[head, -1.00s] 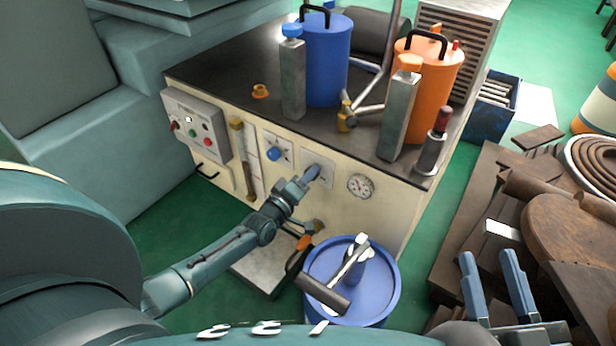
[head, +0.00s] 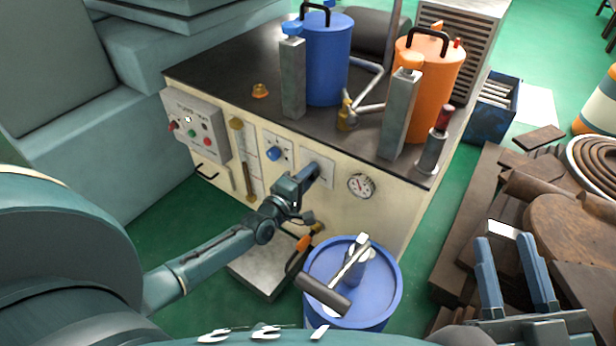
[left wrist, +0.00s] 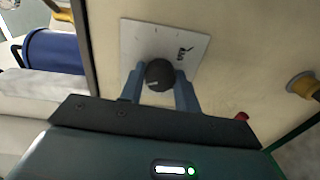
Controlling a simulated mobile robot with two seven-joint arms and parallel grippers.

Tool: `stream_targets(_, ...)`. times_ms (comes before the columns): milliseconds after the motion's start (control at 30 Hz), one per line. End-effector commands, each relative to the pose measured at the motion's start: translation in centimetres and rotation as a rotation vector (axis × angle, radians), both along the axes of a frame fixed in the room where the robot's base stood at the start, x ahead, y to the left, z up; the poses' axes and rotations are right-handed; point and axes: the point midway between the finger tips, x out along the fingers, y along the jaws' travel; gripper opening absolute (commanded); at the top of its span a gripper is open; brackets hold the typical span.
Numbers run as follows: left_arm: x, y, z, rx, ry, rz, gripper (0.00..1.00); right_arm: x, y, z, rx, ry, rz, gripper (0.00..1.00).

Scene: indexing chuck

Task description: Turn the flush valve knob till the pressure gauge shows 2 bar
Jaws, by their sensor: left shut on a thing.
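The dark round flush valve knob (left wrist: 160,75) sits on a pale marked plate (left wrist: 190,42) on the cream cabinet front. The plate shows in the head view (head: 322,169), but there my gripper hides the knob. My left gripper (head: 308,173) reaches the plate, and its two blue fingers are shut on the knob, one on each side in the left wrist view (left wrist: 160,82). The pressure gauge (head: 361,186) is a round white dial right of the plate. Its needle is too small to read surely. My right gripper (head: 505,238) is open and empty at the lower right.
A blue knob (head: 273,154) on its own plate and a control box (head: 196,128) are left of my gripper. A blue drum (head: 390,290) with a hammer on it stands below. Brown scrap pieces (head: 495,180) lie at the right.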

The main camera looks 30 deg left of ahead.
Motion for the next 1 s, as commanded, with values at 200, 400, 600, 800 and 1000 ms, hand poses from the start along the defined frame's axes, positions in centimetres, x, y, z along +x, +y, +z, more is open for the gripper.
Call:
stream_targets(200, 0.0, 0.0, -0.1, 0.001, 0.003, -0.001, 0.09, 0.0, 0.0, 0.0, 0.0, 0.001, 0.0, 0.36)
stream_targets(400, 0.0, 0.0, -0.1, 0.002, 0.002, -0.001, 0.48, 0.0, 0.0, -0.2, -0.001, 0.005, 0.0, 0.36)
stream_targets(600, 0.0, 0.0, 0.0, 0.002, 0.001, 0.0, 0.54, 0.0, 0.0, -0.2, 0.0, 0.009, -0.001, 0.36)
stream_targets(800, -0.5, 0.1, 0.1, 0.002, 0.002, 0.0, 0.54, 0.0, 0.0, 0.0, 0.0, 0.015, 0.0, 0.36)
stream_targets(1000, -3.8, 0.6, 0.4, 0.004, 0.006, -0.001, 0.54, -0.8, 0.3, -1.7, 0.009, 0.139, -0.006, 0.36)
